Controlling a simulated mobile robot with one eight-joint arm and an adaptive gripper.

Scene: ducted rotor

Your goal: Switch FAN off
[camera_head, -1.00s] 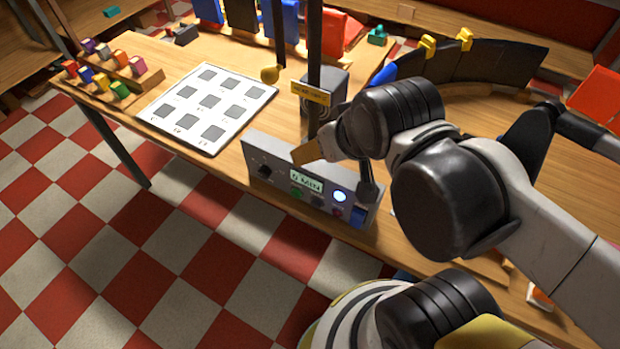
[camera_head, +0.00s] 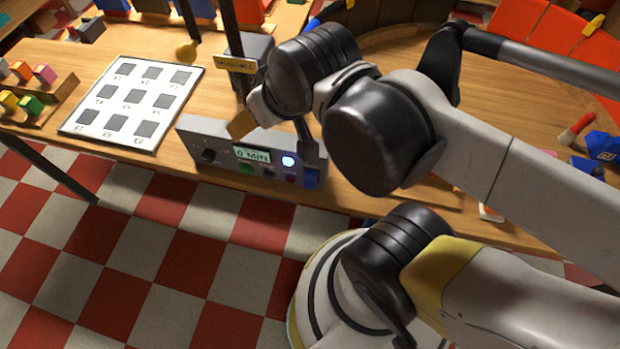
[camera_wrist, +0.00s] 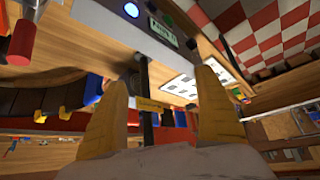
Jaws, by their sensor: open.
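A grey control panel (camera_head: 222,157) stands at the table's front edge. It bears a dark knob (camera_head: 208,156), a small lit display (camera_head: 252,155), a green button (camera_head: 245,169), a glowing blue-white light (camera_head: 288,161) and a blue switch (camera_head: 311,178) at the right end. Small labels are unreadable, so I cannot tell which control is marked FAN. My gripper (camera_head: 243,122) is above the panel's back edge, left of the light; contact cannot be told. In the wrist view my gripper (camera_wrist: 163,76) has its two yellow fingers apart with nothing between them. The panel (camera_wrist: 95,12) shows at the top there.
A dark post with a yellow label (camera_head: 235,62) rises behind the panel, close to my gripper. A white board with grey squares (camera_head: 107,98) lies to the left. Coloured blocks (camera_head: 30,103) stand on a wooden rack at far left. Checkered floor lies in front.

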